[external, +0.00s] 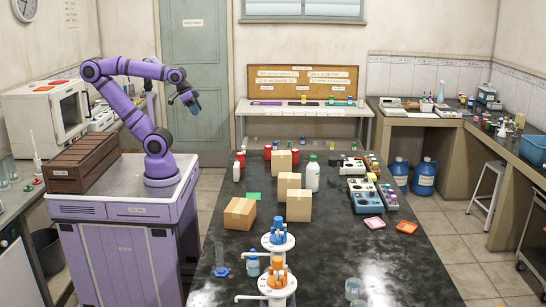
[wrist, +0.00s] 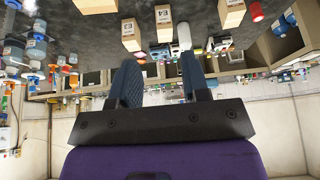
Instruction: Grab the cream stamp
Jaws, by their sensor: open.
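I cannot pick out a cream stamp in either view; it may be hidden behind the boxes or too small to tell. My gripper (external: 195,107) is raised in the air left of the dark bench (external: 330,255), well above and apart from the things on it. In the wrist view, which looks upside down, my gripper (wrist: 160,72) has its two dark fingers spread apart with nothing between them.
Cardboard boxes (external: 240,213) (external: 299,205) stand on the bench and may hide small things. The bench's middle front is clear.

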